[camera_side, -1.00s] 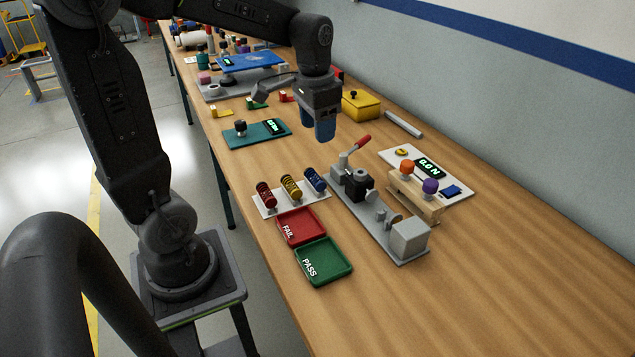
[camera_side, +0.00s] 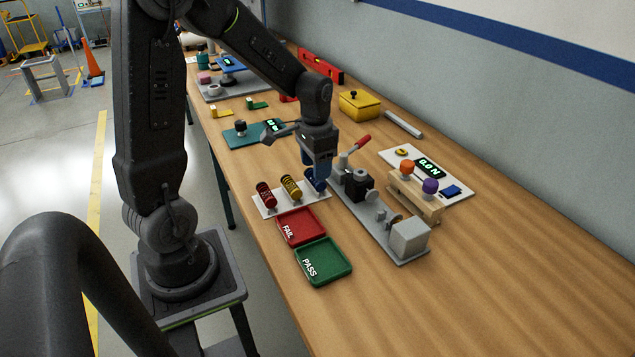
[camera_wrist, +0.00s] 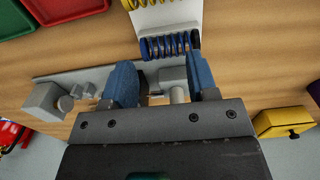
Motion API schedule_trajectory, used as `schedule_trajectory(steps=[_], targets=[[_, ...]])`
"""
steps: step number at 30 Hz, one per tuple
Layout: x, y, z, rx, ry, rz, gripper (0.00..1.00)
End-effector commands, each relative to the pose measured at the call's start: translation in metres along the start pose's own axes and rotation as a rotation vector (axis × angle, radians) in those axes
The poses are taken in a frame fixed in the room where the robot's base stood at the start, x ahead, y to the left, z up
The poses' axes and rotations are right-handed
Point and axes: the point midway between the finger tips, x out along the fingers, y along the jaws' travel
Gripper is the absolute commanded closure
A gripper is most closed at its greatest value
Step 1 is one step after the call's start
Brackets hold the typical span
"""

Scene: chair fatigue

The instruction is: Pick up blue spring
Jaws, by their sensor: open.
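The blue spring (camera_side: 311,184) is at the right end of a white rack (camera_side: 272,206), beside the yellow spring (camera_side: 290,187) and the red spring (camera_side: 266,195). My gripper (camera_side: 318,172) is over the blue spring and partly hides it in the side view. In the wrist view, the blue spring (camera_wrist: 169,45) lies crosswise just beyond my open blue fingers (camera_wrist: 162,85), roughly between their lines. The gap between the fingers is empty of it. Whether a finger touches the spring cannot be told.
A grey fixture with a red-handled clamp (camera_side: 355,185) stands close on the right of my gripper. The red FAIL tray (camera_side: 316,219) and green PASS tray (camera_side: 346,272) lie in front of the rack. A yellow box (camera_side: 361,106) is farther back. The table's front right is clear.

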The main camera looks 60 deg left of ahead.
Motion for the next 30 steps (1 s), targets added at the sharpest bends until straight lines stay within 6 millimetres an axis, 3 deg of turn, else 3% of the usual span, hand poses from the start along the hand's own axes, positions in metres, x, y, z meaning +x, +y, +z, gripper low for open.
schedule_trajectory(steps=[7,16,27,30], targets=[[0.035,0.002,0.004,0.0,-0.003,0.002,0.47],[0.039,0.002,0.004,0.0,-0.001,0.0,0.47],[0.039,0.002,0.004,0.0,0.0,0.0,0.81],[0.039,0.002,0.004,0.0,0.0,0.0,0.83]])
